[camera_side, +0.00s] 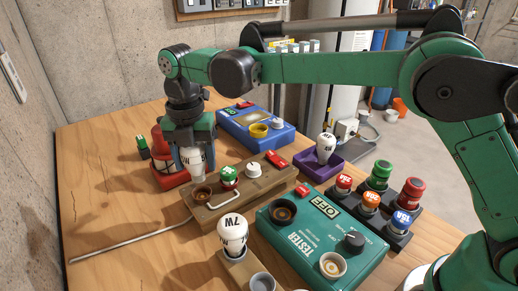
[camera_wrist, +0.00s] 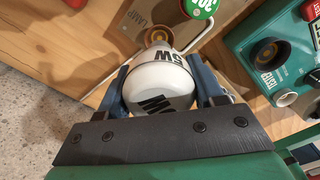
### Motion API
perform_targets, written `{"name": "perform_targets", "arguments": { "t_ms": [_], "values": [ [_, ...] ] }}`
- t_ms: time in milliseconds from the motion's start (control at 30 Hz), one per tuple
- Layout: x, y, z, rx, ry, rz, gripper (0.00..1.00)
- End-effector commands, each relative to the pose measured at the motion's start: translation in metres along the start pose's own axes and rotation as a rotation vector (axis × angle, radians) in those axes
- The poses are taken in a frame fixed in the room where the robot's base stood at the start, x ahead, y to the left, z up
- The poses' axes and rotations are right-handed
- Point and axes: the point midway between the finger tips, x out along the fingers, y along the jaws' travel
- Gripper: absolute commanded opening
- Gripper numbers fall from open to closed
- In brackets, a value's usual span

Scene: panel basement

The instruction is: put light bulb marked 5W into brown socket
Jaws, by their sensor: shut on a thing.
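My gripper (camera_side: 190,150) is shut on a white light bulb (camera_side: 192,158). In the wrist view the bulb (camera_wrist: 160,85) shows between the two blue fingers, with the mark 5W upside down. The brown socket (camera_side: 201,194) is an empty dark ring at the left end of a wooden board (camera_side: 225,203). In the wrist view the socket (camera_wrist: 156,36) is just beyond the bulb's narrow end, beside a LAMP label. In the side view the bulb hangs above and behind the socket; I cannot tell the exact gap.
The board also carries a green 30A plug (camera_side: 229,175), a wire handle and a white knob. A 7W bulb (camera_side: 233,232) stands in front. Another bulb (camera_side: 325,147) sits in a purple tray. The green tester (camera_side: 318,235) and blue box (camera_side: 255,125) flank the board. Coloured fuses stand right.

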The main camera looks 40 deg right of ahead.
Motion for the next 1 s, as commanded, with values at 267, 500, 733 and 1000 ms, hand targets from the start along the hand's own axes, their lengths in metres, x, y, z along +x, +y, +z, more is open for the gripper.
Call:
{"name": "perform_targets", "arguments": {
  "t_ms": [267,500,733,1000],
  "values": [
    [0.025,0.0,0.0,-0.001,0.0,0.0,0.07],
    [0.03,0.0,-0.001,-0.001,0.0,0.0,0.07],
    [0.03,0.0,-0.001,-0.001,0.0,0.0,0.07],
    [0.03,0.0,0.0,-0.001,0.0,0.0,0.07]
  ]
}}
